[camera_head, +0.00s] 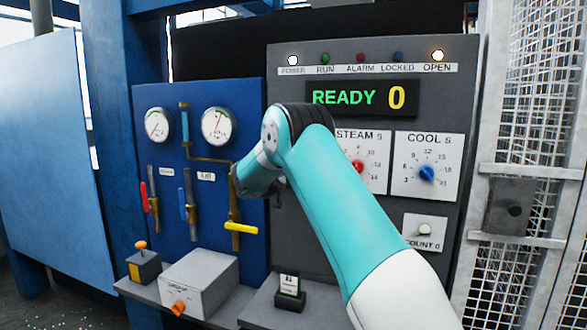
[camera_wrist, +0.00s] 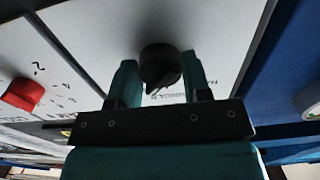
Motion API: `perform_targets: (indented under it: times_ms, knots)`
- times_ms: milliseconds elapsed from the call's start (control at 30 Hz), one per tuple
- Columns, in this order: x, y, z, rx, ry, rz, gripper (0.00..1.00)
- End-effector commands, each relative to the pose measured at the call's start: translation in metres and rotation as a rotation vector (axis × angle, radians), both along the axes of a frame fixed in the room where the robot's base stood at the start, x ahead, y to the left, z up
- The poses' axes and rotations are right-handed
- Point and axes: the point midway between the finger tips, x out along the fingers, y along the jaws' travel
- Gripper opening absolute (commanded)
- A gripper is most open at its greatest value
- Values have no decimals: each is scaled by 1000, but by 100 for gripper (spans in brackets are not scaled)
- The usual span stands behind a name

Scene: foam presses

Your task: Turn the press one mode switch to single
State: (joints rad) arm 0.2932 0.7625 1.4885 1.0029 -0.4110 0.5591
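The mode switch is a round black knob (camera_wrist: 160,62) on a white label plate (camera_wrist: 95,30) in the wrist view. Small dark lettering shows at its near edge, partly covered and hard to read. My gripper (camera_wrist: 161,72) has its two teal fingers apart, one on each side of the knob. I cannot tell whether the fingers touch it, or which mode the knob points at. In the head view my arm hides the knob and my fingertips. The press display (camera_head: 362,97) reads READY 0, and the OPEN lamp (camera_head: 438,55) is lit amber.
The grey panel also carries a red steam dial (camera_head: 358,166), a blue cool dial (camera_head: 427,173) and a count button (camera_head: 424,230). A blue board with gauges (camera_head: 216,126) and valve levers stands left. Boxes (camera_head: 200,280) sit on the ledge below. A mesh fence (camera_head: 550,90) stands right.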

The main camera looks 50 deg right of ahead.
Motion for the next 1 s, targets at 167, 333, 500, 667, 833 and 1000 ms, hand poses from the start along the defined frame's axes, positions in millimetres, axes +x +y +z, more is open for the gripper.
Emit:
perform_targets:
  times_ms: [167, 333, 500, 667, 833, 1000]
  knots:
    - [-1, 0, -1, -2, 7, -2, 21]
    - [-1, 0, -2, -18, 46, -3, 21]
    - [-1, -1, -2, -55, 135, -4, 21]
    - [-2, -1, -2, -104, 253, -3, 21]
    - [-2, -1, -2, -161, 390, -3, 21]
    - [-2, -1, -1, -212, 515, -3, 21]
